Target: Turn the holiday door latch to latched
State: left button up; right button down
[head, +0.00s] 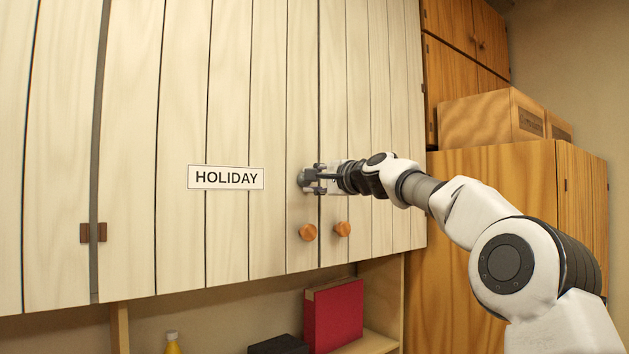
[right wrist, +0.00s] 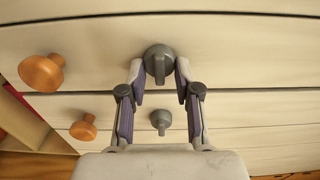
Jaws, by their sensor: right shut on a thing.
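The holiday door (head: 232,120) is a pale plank cupboard door with a HOLIDAY sign (head: 226,177). Its latch is a round grey knob (head: 303,180) with a raised grip bar, near the door's right edge. In the right wrist view the latch (right wrist: 158,66) sits between my right gripper's fingertips (right wrist: 159,78), with the grip bar running up and down in that picture. My right gripper (head: 318,180) is shut on the latch, and partly hides it in the head view. My left gripper is in neither view.
A smaller grey knob (right wrist: 161,121) is on the neighbouring door, between my fingers' bases. Two round wooden pulls (head: 308,232) (head: 342,229) stick out below the latch. A red book-like object (head: 334,314) stands on the shelf below. Brown cabinets and boxes (head: 491,118) are at right.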

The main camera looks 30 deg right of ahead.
jog(key=shift+s+d+r, duration=0.1)
jog(key=shift+r, duration=0.3)
jog(key=c, duration=1.2)
grip_release()
jog(key=o, duration=0.4)
jog(key=shift+w+f, duration=0.1)
jog(key=shift+w, duration=0.1)
jog(key=s, duration=0.7)
jog(key=shift+d+f, duration=0.2)
jog(key=shift+f, duration=0.05)
